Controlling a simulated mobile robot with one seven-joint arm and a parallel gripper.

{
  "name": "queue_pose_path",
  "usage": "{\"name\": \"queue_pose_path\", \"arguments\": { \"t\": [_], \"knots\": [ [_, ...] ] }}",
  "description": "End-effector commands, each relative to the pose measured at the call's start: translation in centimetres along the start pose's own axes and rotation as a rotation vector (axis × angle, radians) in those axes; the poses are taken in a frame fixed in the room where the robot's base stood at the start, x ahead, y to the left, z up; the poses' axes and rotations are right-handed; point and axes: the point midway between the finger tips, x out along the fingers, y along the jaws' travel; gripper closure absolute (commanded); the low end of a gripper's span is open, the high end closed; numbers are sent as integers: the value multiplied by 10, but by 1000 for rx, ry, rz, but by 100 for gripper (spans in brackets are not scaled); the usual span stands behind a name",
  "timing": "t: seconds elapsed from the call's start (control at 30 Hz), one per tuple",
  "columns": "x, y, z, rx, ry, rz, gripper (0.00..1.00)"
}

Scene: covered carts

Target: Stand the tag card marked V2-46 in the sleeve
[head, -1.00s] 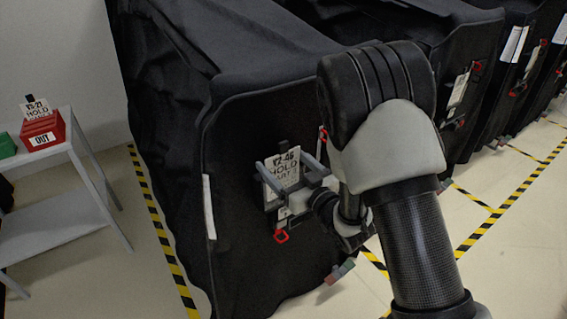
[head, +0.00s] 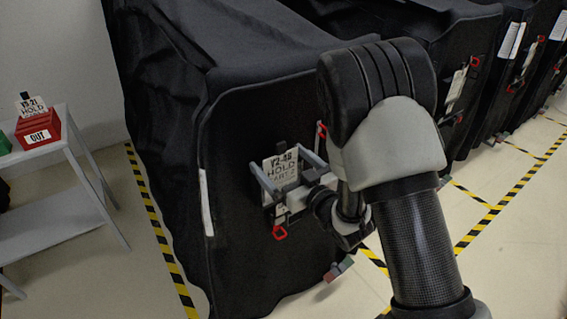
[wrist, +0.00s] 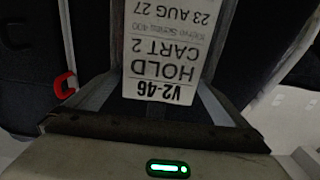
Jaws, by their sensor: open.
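The tag card marked V2-46 (head: 281,163) stands nearly upright against the front of the black covered cart, with its lower end at the sleeve (head: 270,214). The sleeve is small and partly hidden by my gripper, so how deep the card sits is unclear. My gripper (head: 279,160) is open, with one finger on each side of the card. In the wrist view the card (wrist: 166,50) appears upside down between the spread fingers, and gaps show on both sides of it.
A red loop (head: 280,232) hangs below the sleeve; another red loop (wrist: 64,85) shows in the wrist view. A grey side table (head: 62,150) at left holds a red OUT box (head: 38,132) with a tag card. More covered carts (head: 490,75) stand at right. Striped tape (head: 160,230) marks the floor.

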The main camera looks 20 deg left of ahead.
Motion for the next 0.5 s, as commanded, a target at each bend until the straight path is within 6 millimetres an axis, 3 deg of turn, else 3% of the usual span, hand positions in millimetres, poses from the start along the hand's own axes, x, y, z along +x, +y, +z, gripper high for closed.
{"name": "queue_pose_path", "arguments": {
  "t": [0.17,0.5],
  "knots": [
    [-12,1,1,1,-1,2,0],
    [-86,2,1,2,-2,5,0]
  ]
}}
